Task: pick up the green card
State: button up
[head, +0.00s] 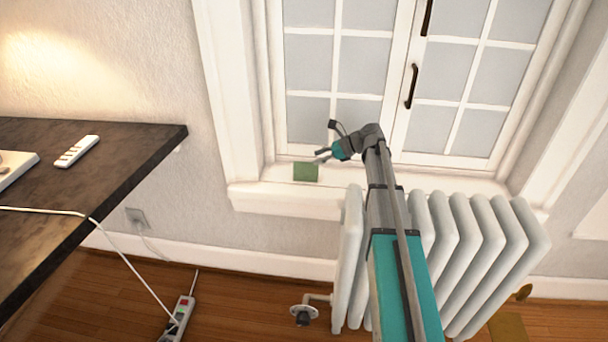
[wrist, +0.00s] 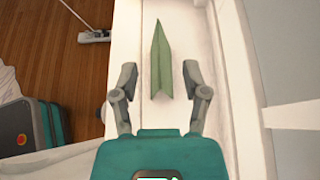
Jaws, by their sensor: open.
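The green card (head: 305,172) stands on the white windowsill in the head view, near the sill's left end. In the wrist view the green card (wrist: 161,62) is folded with a ridge along it, narrow at the far end and wider toward me. My gripper (head: 322,155) is just above and to the right of the card in the head view. In the wrist view my gripper (wrist: 160,83) is open, with one finger on each side of the card's near end and gaps between. I cannot tell the height between fingertips and card.
The window (head: 400,90) rises behind the windowsill (head: 285,198). A white radiator (head: 480,235) stands below it, under my arm. A dark table (head: 110,165) with a white remote (head: 77,151) is at the left. A power strip (head: 182,312) lies on the wooden floor.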

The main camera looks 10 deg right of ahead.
aim_at(306, 170)
jog(key=shift+f, duration=0.1)
jog(key=shift+f+b+x, duration=0.2)
jog(key=shift+b+x, duration=1)
jog(key=shift+x, duration=0.75)
jog(key=shift+w+a+f, duration=0.15)
jog(key=shift+a+f, duration=0.05)
jog(key=shift+a, duration=0.25)
grip_shut()
